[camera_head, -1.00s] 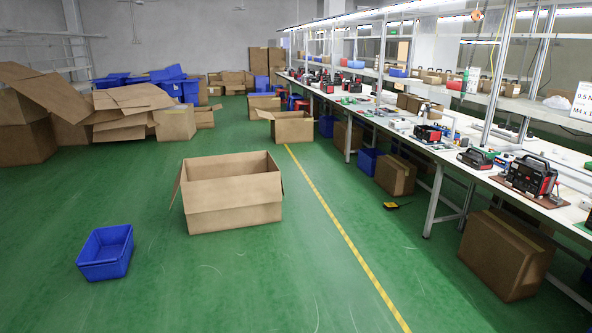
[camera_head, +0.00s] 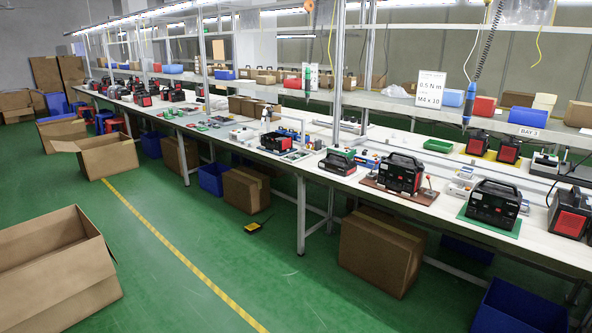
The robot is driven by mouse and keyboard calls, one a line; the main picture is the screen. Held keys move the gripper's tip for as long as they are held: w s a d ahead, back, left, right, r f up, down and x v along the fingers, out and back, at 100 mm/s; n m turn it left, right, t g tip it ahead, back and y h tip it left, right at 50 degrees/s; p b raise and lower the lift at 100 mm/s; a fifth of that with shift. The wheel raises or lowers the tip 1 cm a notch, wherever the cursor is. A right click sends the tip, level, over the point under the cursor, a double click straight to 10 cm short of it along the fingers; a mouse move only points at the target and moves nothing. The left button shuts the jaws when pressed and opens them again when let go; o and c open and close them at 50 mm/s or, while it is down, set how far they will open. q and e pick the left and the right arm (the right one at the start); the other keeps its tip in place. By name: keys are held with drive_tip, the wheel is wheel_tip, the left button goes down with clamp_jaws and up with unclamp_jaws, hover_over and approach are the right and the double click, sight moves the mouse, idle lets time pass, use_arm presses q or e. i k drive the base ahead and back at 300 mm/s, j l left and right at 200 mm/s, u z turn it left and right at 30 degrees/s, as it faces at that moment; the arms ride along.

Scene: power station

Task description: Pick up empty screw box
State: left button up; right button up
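I cannot tell for sure which thing is the empty screw box. A small green open tray (camera_head: 438,146) sits on the white workbench (camera_head: 345,186) at the right and looks empty. A blue bin (camera_head: 453,97) and a red bin (camera_head: 484,107) stand on the shelf above it; their insides are hidden. Neither of my grippers shows in the head view.
A large open cardboard box (camera_head: 62,275) stands on the green floor at the lower left. A closed carton (camera_head: 381,250) and a blue crate (camera_head: 520,312) are under the bench. Black-and-red power units (camera_head: 401,173) crowd the bench. The floor along the yellow line (camera_head: 185,255) is clear.

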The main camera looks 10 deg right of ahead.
sight(465, 171)
drive_tip(key=i+l+z, duration=0.25)
drive_tip(key=i+z, duration=0.15)
drive_tip(key=i, duration=0.25)
drive_tip(key=i+l+z, duration=0.1)
drive_tip(key=i+z, duration=0.35)
drive_tip(key=i, duration=0.2)
drive_tip(key=i+j+z, duration=0.15)
drive_tip(key=i+z, duration=0.25)
drive_tip(key=i, duration=0.25)
drive_tip(key=i+z, duration=0.2)
drive_tip(key=i, duration=0.3)
drive_tip(key=i+z, duration=0.45)
drive_tip(key=i+j+z, duration=0.15)
drive_tip(key=i+z, duration=0.25)
drive_tip(key=i, duration=0.05)
